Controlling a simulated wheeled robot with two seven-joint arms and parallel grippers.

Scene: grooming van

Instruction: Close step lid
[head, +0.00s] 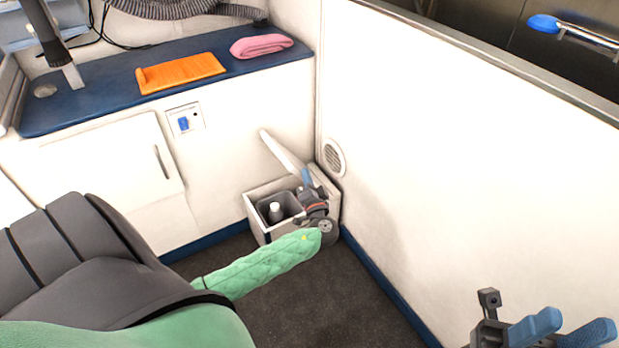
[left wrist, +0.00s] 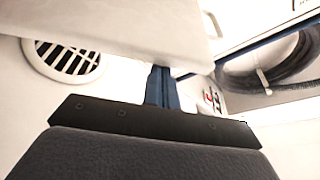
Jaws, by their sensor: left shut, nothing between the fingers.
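The step is a white box (head: 258,226) on the floor in the corner below the counter. Its white lid (head: 281,150) stands raised and tilted. In the open box is a grey bin (head: 268,207) with a white-capped bottle (head: 275,211). My left gripper (head: 306,176) is shut and empty, its blue fingertips at the lid's lower right part. In the left wrist view, the shut fingers (left wrist: 160,86) point up to the edge of the lid (left wrist: 120,25); I cannot tell whether they touch it. My right gripper (head: 580,322) is open and empty at the lower right, far from the step.
A blue counter (head: 95,107) holds an orange cloth (head: 180,72) and a pink towel (head: 261,46). A white wall (head: 450,150) with a round vent (head: 333,157) stands close on the step's right.

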